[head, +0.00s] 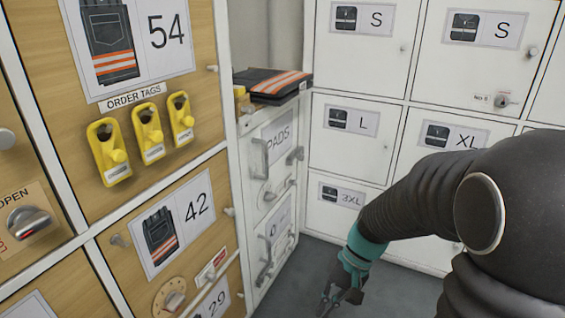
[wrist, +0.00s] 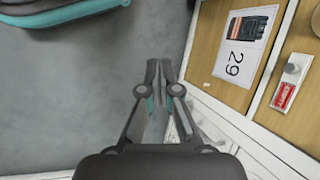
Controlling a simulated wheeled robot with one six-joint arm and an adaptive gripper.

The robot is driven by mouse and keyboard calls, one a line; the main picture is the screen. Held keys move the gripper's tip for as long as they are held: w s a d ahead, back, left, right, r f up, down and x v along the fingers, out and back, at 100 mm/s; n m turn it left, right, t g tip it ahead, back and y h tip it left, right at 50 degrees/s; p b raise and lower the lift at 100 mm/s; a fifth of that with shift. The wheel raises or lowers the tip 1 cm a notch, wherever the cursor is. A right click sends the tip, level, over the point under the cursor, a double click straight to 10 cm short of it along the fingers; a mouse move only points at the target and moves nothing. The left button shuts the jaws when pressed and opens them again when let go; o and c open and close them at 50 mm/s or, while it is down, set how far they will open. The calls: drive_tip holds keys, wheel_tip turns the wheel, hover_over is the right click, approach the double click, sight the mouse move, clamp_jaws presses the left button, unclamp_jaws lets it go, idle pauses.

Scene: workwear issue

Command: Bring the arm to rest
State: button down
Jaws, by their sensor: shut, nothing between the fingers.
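My gripper (head: 338,296) hangs low at the bottom of the head view, at the end of my dark arm with its teal wrist band. It is over the grey floor (head: 310,262), in front of the lockers. In the wrist view my gripper (wrist: 162,90) points away from the camera over the floor (wrist: 110,90). Its fingers are together and hold nothing. It appears apart from the cabinet fronts.
Wooden lockers marked 54 (head: 165,38), 42 (head: 197,208) and 29 (wrist: 233,62) stand left, with yellow order tags (head: 108,152). A narrow white PADS cabinet (head: 252,130) carries folded trousers (head: 272,84). White size lockers (head: 355,135) line the back. Knobs and handles jut out.

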drive_tip(key=s+d+r+n+t+h+p, duration=0.1)
drive_tip(key=s+d+r+t+h+p, duration=0.1)
drive_tip(key=r, duration=0.9)
drive_tip(key=s+d+r+n+t+h+p, duration=0.1)
drive_tip(key=s+d+r+t+h+p, duration=0.2)
drive_tip(key=s+r+t, duration=0.3)
wheel_tip(320, 180, up, 6)
drive_tip(key=shift+s+d+f+p, duration=0.2)
drive_tip(key=shift+s+d+p, duration=0.15)
drive_tip(key=shift+d+p, duration=0.5)
